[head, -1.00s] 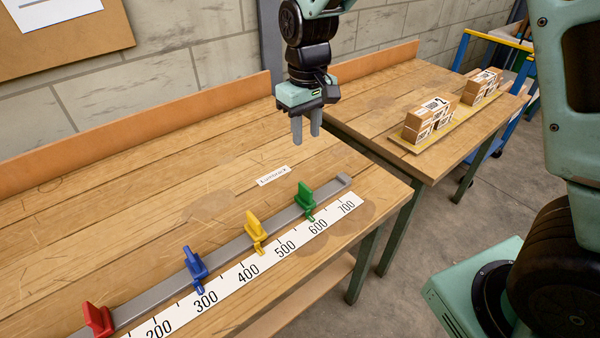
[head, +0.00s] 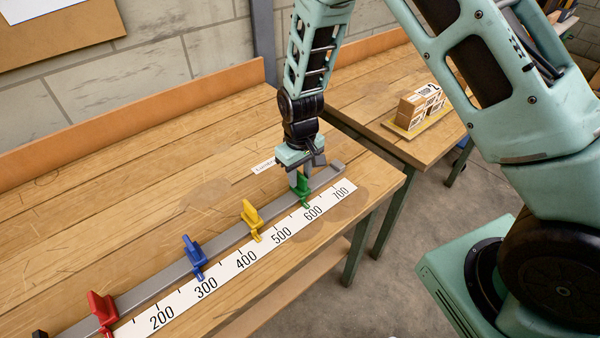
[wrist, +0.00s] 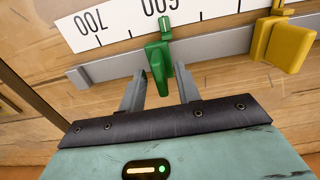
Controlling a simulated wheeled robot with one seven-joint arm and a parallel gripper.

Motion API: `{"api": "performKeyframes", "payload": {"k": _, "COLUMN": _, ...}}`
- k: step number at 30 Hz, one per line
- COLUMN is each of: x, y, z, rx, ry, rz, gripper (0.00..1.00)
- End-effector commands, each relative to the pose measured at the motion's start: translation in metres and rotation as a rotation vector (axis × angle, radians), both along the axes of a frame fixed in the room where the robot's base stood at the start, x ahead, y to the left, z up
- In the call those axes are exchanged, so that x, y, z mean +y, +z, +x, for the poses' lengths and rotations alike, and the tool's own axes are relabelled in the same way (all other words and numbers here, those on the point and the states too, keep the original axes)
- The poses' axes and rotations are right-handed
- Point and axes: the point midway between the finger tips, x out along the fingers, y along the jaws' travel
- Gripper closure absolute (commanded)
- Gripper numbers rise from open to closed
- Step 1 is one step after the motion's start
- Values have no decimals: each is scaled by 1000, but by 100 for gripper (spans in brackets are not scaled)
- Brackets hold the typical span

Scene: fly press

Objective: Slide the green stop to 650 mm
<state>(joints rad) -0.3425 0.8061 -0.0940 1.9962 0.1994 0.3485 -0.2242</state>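The green stop (head: 304,187) sits on the grey rail (head: 226,243), its pointer by the 600 mark of the scale (head: 246,262). My gripper (head: 299,177) is down at the rail behind the green stop. In the wrist view the green stop (wrist: 158,62) stands between the tips of my open gripper (wrist: 159,78), one finger on each side. A small gap shows on both sides, so the fingers do not appear to press on it. The 650 position lies between the printed 600 and 700, toward the rail's far right end.
A yellow stop (head: 251,216), a blue stop (head: 193,255) and a red stop (head: 101,309) sit further left on the same rail. The rail is clear right of the green stop. Boxes (head: 421,106) stand on the second bench, behind right.

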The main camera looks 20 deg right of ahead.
Motion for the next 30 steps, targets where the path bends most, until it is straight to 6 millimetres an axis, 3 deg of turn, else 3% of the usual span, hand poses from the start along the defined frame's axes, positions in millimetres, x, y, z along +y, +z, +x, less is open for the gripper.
{"api": "performKeyframes", "payload": {"k": 11, "x": 0, "y": -6, "z": 0, "rx": -1, "ry": 0, "rz": 0, "gripper": 67}}
{"api": "performKeyframes", "payload": {"k": 15, "x": 0, "y": -6, "z": 0, "rx": -1, "ry": 0, "rz": 0, "gripper": 100}}
{"api": "performKeyframes", "payload": {"k": 21, "x": -3, "y": -6, "z": 1, "rx": -1, "ry": -1, "rz": 0, "gripper": 100}}
{"api": "performKeyframes", "payload": {"k": 30, "x": -44, "y": -6, "z": 15, "rx": -1, "ry": -2, "rz": 0, "gripper": 100}}
